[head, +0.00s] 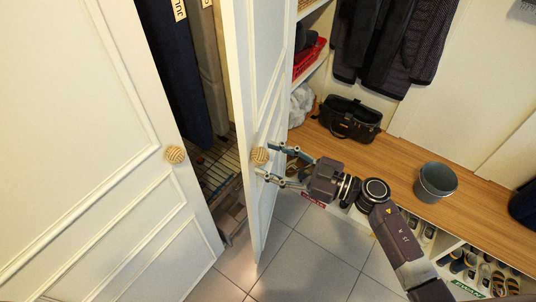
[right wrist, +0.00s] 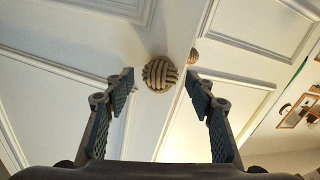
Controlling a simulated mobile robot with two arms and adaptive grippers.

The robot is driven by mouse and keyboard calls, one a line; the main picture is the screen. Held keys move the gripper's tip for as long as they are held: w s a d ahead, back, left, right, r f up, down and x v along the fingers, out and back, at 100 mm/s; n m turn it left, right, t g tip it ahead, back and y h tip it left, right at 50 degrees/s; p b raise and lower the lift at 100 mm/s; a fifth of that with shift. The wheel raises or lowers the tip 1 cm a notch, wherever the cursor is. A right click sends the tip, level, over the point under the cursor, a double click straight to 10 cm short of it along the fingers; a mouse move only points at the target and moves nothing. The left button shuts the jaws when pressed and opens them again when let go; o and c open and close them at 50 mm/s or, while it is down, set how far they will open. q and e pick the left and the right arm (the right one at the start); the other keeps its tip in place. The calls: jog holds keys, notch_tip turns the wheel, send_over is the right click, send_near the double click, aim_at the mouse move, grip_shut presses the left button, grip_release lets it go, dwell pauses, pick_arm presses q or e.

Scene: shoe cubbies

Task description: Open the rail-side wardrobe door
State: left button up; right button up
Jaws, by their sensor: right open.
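The wardrobe has two white panelled doors. The right door (head: 240,90), on the side of the hanging coats, stands ajar, swung outward with its free edge towards me. Its round woven knob (head: 259,156) also shows in the right wrist view (right wrist: 160,73). My right gripper (head: 268,160) is open, its fingers spread on either side of this knob; I cannot tell whether they touch it. The left door (head: 85,130) has a similar knob (head: 174,154). Part of a second knob (right wrist: 193,57) shows past the door edge in the wrist view. My left gripper is not in view.
Dark clothes (head: 180,80) hang in the gap above a wire rack (head: 215,170). To the right, a wooden bench (head: 400,165) carries a black bag (head: 348,118) and a grey bucket (head: 436,182), with shoe cubbies below. Tiled floor (head: 300,240) in front of the doors is clear.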

jog(key=shift+w+a, duration=0.2)
jog(key=shift+a, duration=0.3)
jog(key=shift+c, duration=0.3)
grip_shut()
